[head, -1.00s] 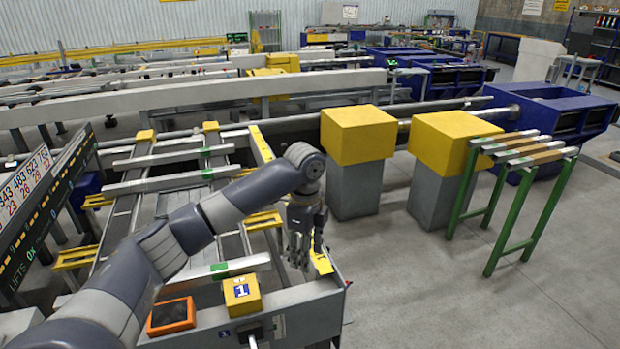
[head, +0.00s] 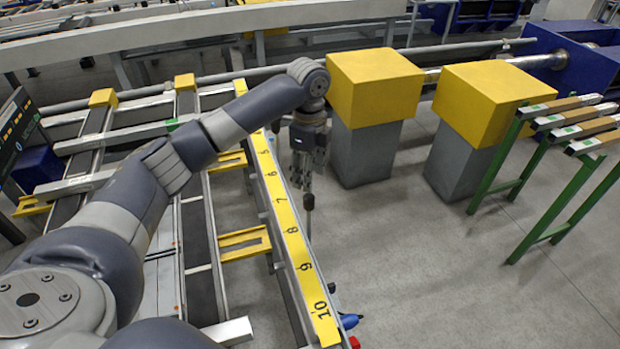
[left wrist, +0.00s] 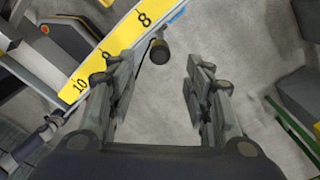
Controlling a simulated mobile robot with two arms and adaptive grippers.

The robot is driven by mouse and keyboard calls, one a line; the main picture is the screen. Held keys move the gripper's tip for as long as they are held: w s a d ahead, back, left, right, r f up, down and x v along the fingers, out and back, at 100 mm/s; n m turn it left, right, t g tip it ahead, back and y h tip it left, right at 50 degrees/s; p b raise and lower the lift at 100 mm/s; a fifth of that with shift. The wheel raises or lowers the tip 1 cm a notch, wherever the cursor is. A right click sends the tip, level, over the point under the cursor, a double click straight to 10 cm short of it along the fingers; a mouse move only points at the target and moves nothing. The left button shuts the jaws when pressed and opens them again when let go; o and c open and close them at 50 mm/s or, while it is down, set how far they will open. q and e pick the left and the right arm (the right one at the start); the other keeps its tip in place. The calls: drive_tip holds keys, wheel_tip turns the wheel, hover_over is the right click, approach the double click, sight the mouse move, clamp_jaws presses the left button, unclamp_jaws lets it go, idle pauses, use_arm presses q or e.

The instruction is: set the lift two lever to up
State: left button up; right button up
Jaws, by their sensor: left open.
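My left gripper (head: 304,180) hangs fingers down beside the outer side of the yellow numbered scale, near the 6 and 7. In the left wrist view its two fingers (left wrist: 160,85) are spread apart with nothing between the tips. A lever with a dark, rounded knob (left wrist: 160,50) shows just beyond the fingertips, roughly between them. In the head view a thin dark rod (head: 308,202) shows just below the gripper and looks like the same lever. No lift label is readable, so I cannot tell its number or setting.
The yellow scale (head: 292,235) runs along the table edge. A blue part (head: 349,321) sticks out near the 10. Two yellow-topped grey pedestals (head: 375,90) (head: 480,100) stand behind and right. A green rack (head: 545,190) stands farther right. The floor between is clear.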

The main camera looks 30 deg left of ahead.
sight(309, 195)
use_arm(q)
drive_tip(key=shift+w+f, duration=0.1)
drive_tip(key=shift+w, duration=0.05)
drive_tip(key=f, duration=0.3)
drive_tip(key=shift+s+d+p, duration=0.15)
drive_tip(key=shift+s+p, duration=0.25)
drive_tip(key=f, duration=0.6)
drive_tip(key=shift+w+p, duration=0.2)
drive_tip(key=shift+p, duration=0.2)
drive_tip(key=shift+f, duration=0.6)
clamp_jaws()
use_arm(e)
drive_tip(key=shift+s+d+r, duration=0.5)
drive_tip(key=shift+s+r, duration=0.3)
drive_tip(key=shift+s, duration=0.1)
